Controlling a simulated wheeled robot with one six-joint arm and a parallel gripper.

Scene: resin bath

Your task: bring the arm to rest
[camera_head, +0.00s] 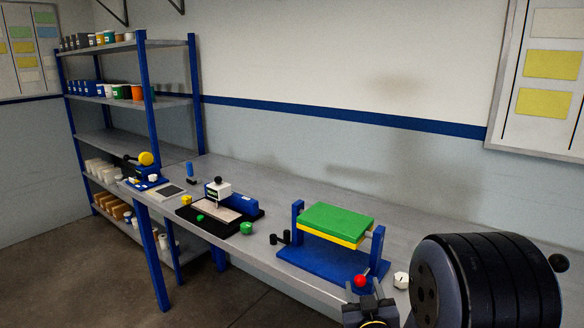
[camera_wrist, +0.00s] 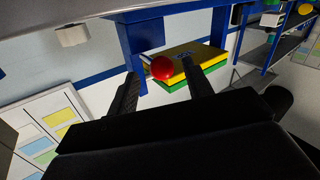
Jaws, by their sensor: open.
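My gripper (camera_head: 367,288) is at the lower right of the head view, by the front edge of the bench. In the wrist view its two dark fingers (camera_wrist: 160,82) are spread apart, with nothing seen held between them. A red ball knob (camera_head: 360,281) shows right at the fingertips in the head view. In the wrist view the red knob (camera_wrist: 161,68) appears between the fingers, on a short pale stem; I cannot tell whether a finger touches it.
A blue stand (camera_head: 330,258) holding a green-and-yellow block (camera_head: 337,219) is just behind my gripper. A white knob-like piece (camera_head: 401,280) lies to its right. Several small devices stand further left on the grey bench (camera_head: 285,188). A blue shelf rack (camera_head: 150,80) is far left.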

